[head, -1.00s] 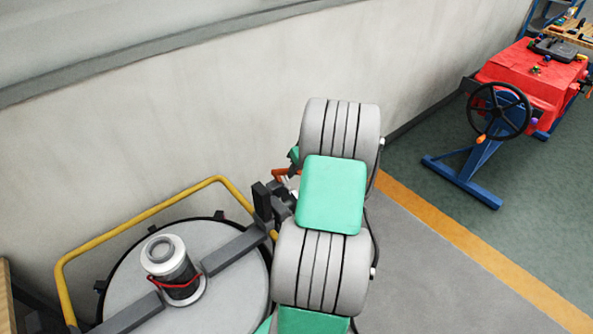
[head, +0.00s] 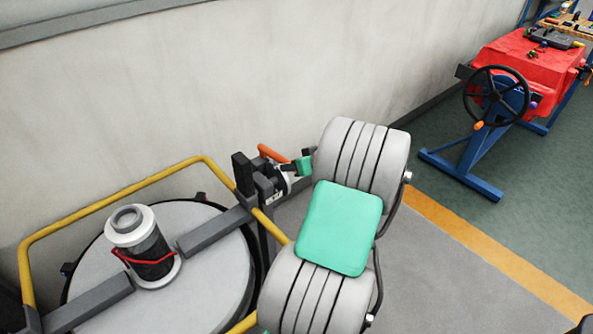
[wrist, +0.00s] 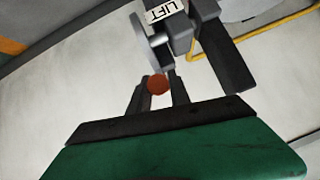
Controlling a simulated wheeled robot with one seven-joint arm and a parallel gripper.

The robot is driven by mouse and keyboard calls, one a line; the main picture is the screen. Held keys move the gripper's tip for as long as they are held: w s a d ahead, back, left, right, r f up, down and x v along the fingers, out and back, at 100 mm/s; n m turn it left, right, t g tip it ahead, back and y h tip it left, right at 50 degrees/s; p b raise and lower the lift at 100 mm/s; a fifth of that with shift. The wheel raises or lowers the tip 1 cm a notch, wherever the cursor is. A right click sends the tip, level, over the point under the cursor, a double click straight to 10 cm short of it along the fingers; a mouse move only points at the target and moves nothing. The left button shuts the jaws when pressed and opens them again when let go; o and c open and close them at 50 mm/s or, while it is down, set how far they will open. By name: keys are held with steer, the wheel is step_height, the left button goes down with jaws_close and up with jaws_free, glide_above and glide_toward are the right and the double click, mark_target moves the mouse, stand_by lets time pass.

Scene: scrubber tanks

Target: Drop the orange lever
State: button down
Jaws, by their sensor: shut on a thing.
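The orange lever (head: 272,153) shows in the head view beside a dark upright post, by the yellow rail. It slants up and to the left from the mount. My gripper (head: 289,168) is at the lever's right end, its green body just to the right. In the wrist view the lever's round orange-red end (wrist: 158,84) sits between the two dark fingers of my gripper (wrist: 159,92), which is shut on it. A bracket with a "LIFT" label (wrist: 166,11) and a grey disc stand just beyond. The rest of the lever is hidden in the wrist view.
A round grey tank lid (head: 205,262) with a cylindrical fitting lies at lower left, ringed by a yellow rail (head: 125,187). A pale wall (head: 200,90) stands behind. A red bench with a black handwheel (head: 497,96) is at upper right. Floor between is clear.

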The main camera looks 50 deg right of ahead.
steer(key=f+t+b, duration=0.1)
steer(key=b, duration=0.1)
steer(key=f+b, duration=0.1)
steer(key=b, duration=0.1)
steer(key=shift+s+f+t, duration=0.35)
steer(key=shift+f+t, duration=0.05)
steer(key=c, duration=1.2)
jaws_free()
steer(key=shift+a, duration=0.1)
steer(key=shift+s+r, duration=0.1)
steer(key=v, duration=0.7)
steer(key=shift+s, duration=0.3)
steer(key=shift+a, duration=0.1)
